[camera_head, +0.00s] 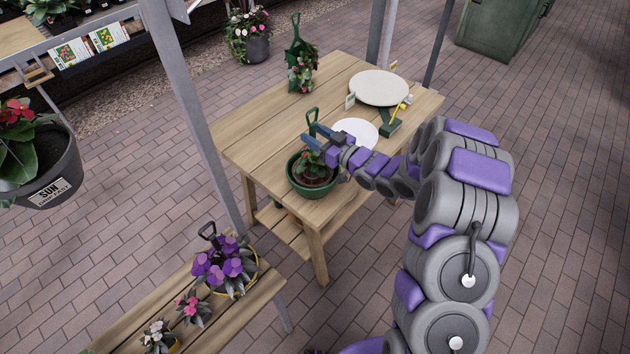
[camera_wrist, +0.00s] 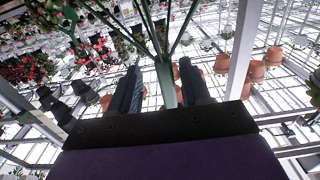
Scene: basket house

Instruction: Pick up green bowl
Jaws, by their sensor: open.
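The green bowl (camera_head: 292,181) stands on the wooden table near its front left corner, with a leafy plant and soil in it. A green upright hanger (camera_head: 311,122) with a loop at its top rises beside my fingers and seems to belong to the bowl. My gripper (camera_head: 319,139) is open just above the bowl's far side. In the wrist view, a green post (camera_wrist: 166,82) stands between the two spread fingers of my gripper (camera_wrist: 158,85), with thin green struts fanning out from its top. Whether the fingers touch the post cannot be told.
A potted plant (camera_head: 302,75) stands farther back. Purple flowers (camera_head: 224,264) stand on the front bench.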

